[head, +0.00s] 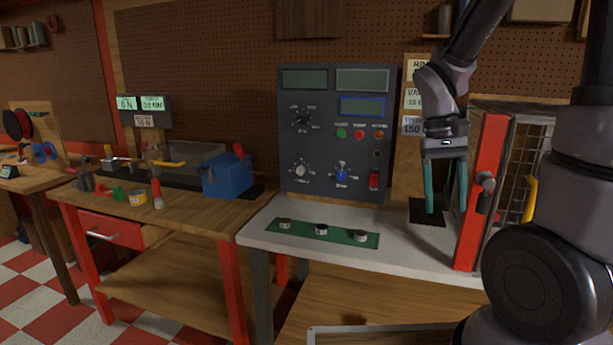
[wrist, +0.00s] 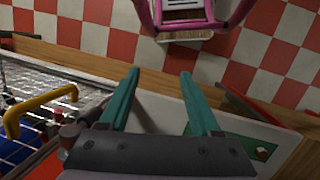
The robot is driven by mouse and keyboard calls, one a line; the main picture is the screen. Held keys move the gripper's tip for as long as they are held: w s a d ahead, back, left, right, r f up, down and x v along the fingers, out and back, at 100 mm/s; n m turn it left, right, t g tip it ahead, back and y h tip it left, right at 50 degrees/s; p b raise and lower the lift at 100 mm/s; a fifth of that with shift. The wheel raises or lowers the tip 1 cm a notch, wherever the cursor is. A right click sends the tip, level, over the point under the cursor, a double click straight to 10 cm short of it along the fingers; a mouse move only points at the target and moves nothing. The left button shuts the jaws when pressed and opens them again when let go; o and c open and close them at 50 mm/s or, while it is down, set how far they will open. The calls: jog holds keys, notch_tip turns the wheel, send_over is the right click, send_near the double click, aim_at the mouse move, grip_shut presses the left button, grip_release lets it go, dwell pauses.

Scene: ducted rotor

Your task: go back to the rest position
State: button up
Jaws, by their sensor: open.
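My gripper (head: 445,207) hangs over the right part of the white table (head: 305,252), its two teal fingers pointing down and spread apart. Nothing shows between them. In the wrist view my gripper (wrist: 160,74) is open and empty, with the table edge and floor beyond the tips. A black square pad (head: 420,216) lies on the table, beside and behind the fingers in the head view. I cannot tell how high the fingertips are above it.
A red-framed cage door (head: 482,190) stands close right of my gripper; its yellow handle (wrist: 40,103) shows in the wrist view. A dark control panel (head: 337,132) stands behind the table. A green mat (head: 340,236) holds three small round parts. A wooden workbench (head: 185,215) stands left.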

notch_tip(320, 180, up, 17)
jog(key=s+a+m+t+y, duration=0.1)
jog(key=a+m+t+y, duration=0.1)
jog(key=t, duration=0.8)
jog(key=shift+s+a+y, duration=0.4)
jog(key=shift+y, duration=0.1)
jog(key=shift+f, duration=0.1)
dwell(0.8)
